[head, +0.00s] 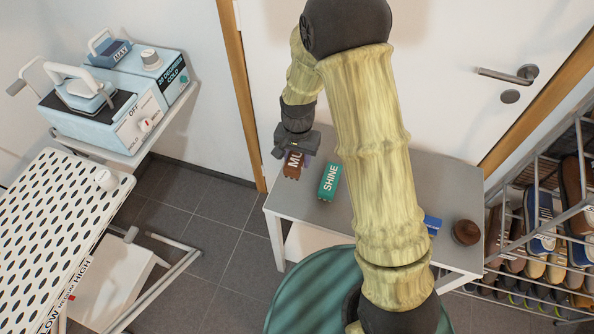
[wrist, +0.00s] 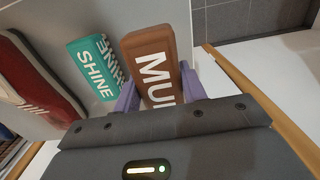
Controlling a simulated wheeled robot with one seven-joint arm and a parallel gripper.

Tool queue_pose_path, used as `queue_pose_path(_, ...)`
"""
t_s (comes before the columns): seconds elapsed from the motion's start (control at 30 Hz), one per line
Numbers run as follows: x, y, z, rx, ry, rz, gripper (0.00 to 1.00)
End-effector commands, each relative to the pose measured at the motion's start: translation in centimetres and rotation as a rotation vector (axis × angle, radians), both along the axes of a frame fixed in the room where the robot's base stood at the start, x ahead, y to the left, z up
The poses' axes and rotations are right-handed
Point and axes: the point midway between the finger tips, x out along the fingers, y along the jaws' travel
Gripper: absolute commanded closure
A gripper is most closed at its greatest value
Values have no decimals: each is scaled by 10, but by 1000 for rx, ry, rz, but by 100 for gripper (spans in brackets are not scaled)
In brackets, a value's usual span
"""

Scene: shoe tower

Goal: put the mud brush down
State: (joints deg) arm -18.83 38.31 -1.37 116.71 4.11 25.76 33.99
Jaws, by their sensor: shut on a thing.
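The mud brush (head: 293,164) is a brown block with white letters, at the left end of the small grey table (head: 400,170). In the wrist view the mud brush (wrist: 150,62) sits between the two purple fingers of my gripper (wrist: 157,95), which is shut on it. My gripper (head: 296,155) is over the table's left part in the head view. I cannot tell whether the brush's underside touches the tabletop. The green shine brush (head: 328,181) lies just right of it, apart from it in the head view; it also shows in the wrist view (wrist: 95,68).
A blue item (head: 432,224), partly hidden by my arm, and a dark brown round object (head: 466,232) are at the table's right end. A shoe rack (head: 540,215) stands at right. A perforated ironing board (head: 55,230) and a shelf of irons (head: 120,95) are at left.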

Motion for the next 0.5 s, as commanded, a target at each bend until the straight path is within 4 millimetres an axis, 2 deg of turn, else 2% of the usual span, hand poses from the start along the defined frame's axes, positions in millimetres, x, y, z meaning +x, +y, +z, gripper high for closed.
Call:
queue_pose_path(0.03, -1, 0, -10, -1, 4, 0, 87)
queue_pose_path(0.13, 0, 0, -21, 0, 1, 0, 87)
queue_pose_path(0.5, 0, 0, -26, 0, 1, 0, 87)
